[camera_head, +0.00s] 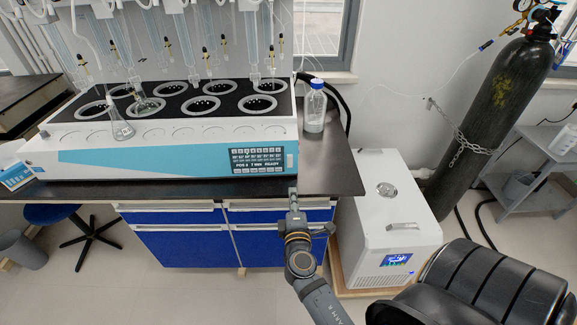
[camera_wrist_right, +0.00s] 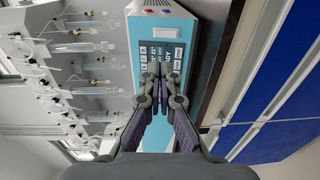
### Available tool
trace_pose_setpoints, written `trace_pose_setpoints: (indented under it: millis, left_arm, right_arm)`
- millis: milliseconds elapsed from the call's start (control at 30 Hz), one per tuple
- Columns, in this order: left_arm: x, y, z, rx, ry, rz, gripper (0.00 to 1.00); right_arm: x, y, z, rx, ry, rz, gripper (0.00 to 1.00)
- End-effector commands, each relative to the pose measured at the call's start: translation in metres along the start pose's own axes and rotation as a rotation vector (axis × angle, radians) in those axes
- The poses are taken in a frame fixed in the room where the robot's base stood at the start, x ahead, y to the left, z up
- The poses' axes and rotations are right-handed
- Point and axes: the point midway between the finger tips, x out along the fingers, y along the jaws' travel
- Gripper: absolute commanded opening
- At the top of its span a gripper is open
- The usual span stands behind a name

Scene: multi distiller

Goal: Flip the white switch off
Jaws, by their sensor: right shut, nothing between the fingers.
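The multi distiller (camera_head: 200,158) is a long white and teal machine on the dark bench, with a black display panel (camera_head: 258,160) at the right end of its front. My right gripper (camera_head: 293,194) is in front of the bench edge, just below that panel in the head view. In the right wrist view its fingers (camera_wrist_right: 161,72) are shut with nothing between them and overlap the display (camera_wrist_right: 163,58). Small red (camera_wrist_right: 148,11) and blue (camera_wrist_right: 166,12) spots show on the distiller's end face. My left gripper is out of view.
A capped bottle (camera_head: 314,106) stands on the bench beside the distiller's right end. Blue drawers (camera_head: 179,246) are below the bench. A white chiller box (camera_head: 385,215), a black gas cylinder (camera_head: 492,118) and a black chair (camera_head: 485,285) are to the right.

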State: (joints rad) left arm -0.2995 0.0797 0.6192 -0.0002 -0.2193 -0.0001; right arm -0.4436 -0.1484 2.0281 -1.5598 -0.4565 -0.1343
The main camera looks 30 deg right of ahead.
Motion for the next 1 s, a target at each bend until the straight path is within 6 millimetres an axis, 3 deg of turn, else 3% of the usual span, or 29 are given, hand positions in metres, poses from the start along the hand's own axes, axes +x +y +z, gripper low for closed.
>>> trace_pose_setpoints:
  millis: [600,800,1000]
  left_arm:
    - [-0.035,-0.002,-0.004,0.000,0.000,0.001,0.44]
    - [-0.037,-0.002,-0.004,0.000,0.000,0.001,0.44]
    - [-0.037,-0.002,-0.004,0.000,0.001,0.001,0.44]
  right_arm:
    - [0.117,0.003,0.001,-0.002,-0.001,0.001,0.00]
    - [0.135,0.001,0.001,0.000,-0.002,0.000,0.00]
    - [0.137,0.000,0.001,0.000,-0.001,0.000,0.00]
